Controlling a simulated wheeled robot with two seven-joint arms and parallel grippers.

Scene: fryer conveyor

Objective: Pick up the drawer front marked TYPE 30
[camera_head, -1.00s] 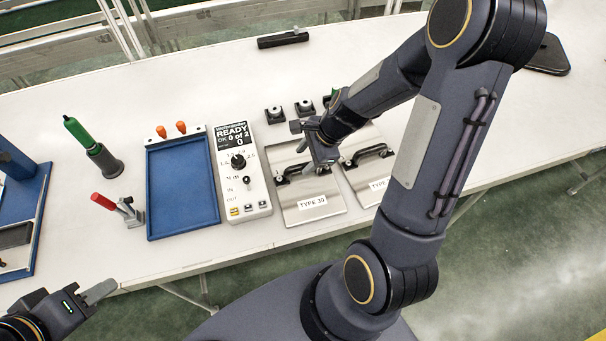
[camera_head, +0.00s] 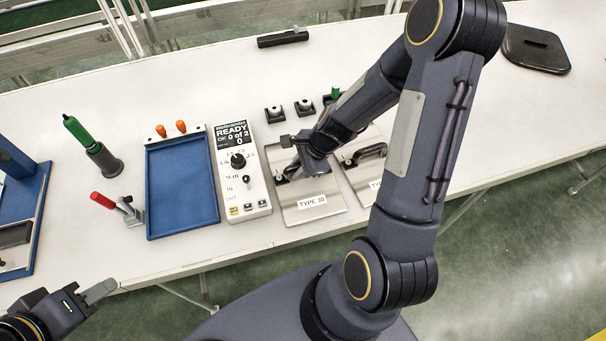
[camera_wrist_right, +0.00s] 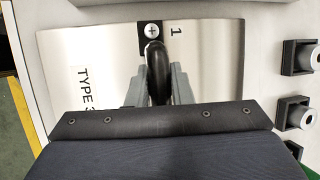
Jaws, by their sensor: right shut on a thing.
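The drawer front marked TYPE 30 (camera_head: 318,214) lies flat on the white table, a silvery plate with a black bar handle and a white label. In the right wrist view its plate (camera_wrist_right: 215,60) and label (camera_wrist_right: 85,88) show, with the black handle (camera_wrist_right: 155,62) between my fingers. My right gripper (camera_head: 308,173) is over this plate and shut on the handle; in the wrist view its grey fingers (camera_wrist_right: 158,90) flank the handle. The wrist hides the handle's far end. My left gripper (camera_head: 98,292) is off the table's front edge at lower left, its finger gap unclear.
A second drawer front (camera_head: 366,172) lies close to the right, partly behind my arm. A control box reading READY (camera_head: 250,203) stands close to the left, with a blue tray (camera_head: 183,228) beyond it. Small black blocks (camera_head: 274,114) sit behind. The table back is mostly clear.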

